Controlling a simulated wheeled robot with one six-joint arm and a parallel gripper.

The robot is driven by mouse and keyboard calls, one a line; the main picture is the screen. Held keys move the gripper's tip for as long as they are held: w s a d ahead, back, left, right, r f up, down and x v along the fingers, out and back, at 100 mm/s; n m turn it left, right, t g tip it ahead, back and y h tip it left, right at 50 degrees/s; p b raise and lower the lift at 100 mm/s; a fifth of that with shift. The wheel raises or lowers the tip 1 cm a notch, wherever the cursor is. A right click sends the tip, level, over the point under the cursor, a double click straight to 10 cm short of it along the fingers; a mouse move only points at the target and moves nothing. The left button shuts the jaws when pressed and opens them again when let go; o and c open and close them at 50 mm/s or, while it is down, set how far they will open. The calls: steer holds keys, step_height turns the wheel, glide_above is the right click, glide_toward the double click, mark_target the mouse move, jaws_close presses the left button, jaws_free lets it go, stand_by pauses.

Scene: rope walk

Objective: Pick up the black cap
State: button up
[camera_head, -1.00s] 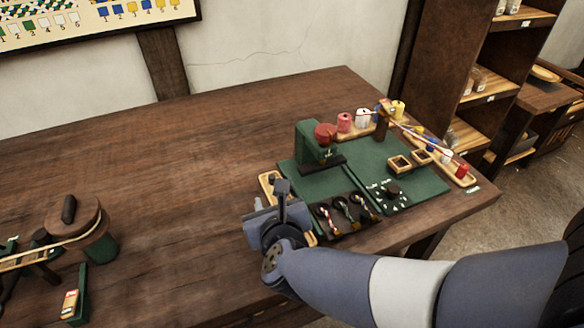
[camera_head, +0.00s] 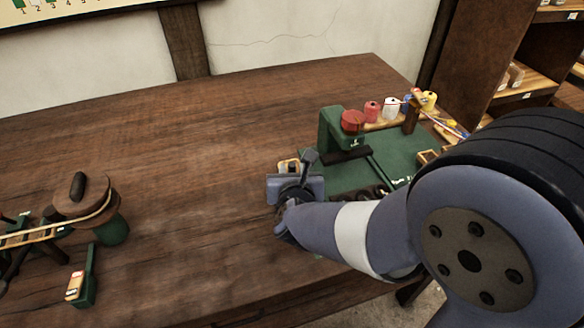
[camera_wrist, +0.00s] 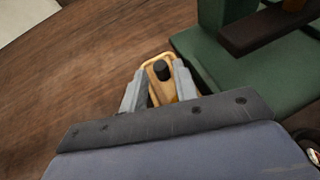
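The black cap (camera_wrist: 161,70) is small, dark and round. In the wrist view it shows at or in a light wooden tray (camera_wrist: 146,64), with tan wood right below it in the picture. My gripper (camera_wrist: 160,74) is open, with one grey finger on each side of the cap. I cannot tell whether the fingers touch it or how far above the tray they are. In the head view my gripper (camera_head: 291,178) is by the same tray (camera_head: 284,164) at the left edge of the green board, and the cap cannot be made out there.
The green board (camera_head: 400,152) carries a green stand with a red top (camera_head: 352,121). Coloured thread spools (camera_head: 390,108) stand behind it. A green and wooden drum device (camera_head: 112,228) stands at the left. The table (camera_head: 180,160) between is clear.

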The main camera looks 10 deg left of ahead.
mark_target(292, 168)
steer(key=shift+x, duration=1.2)
steer(key=shift+c, duration=0.4)
jaws_close()
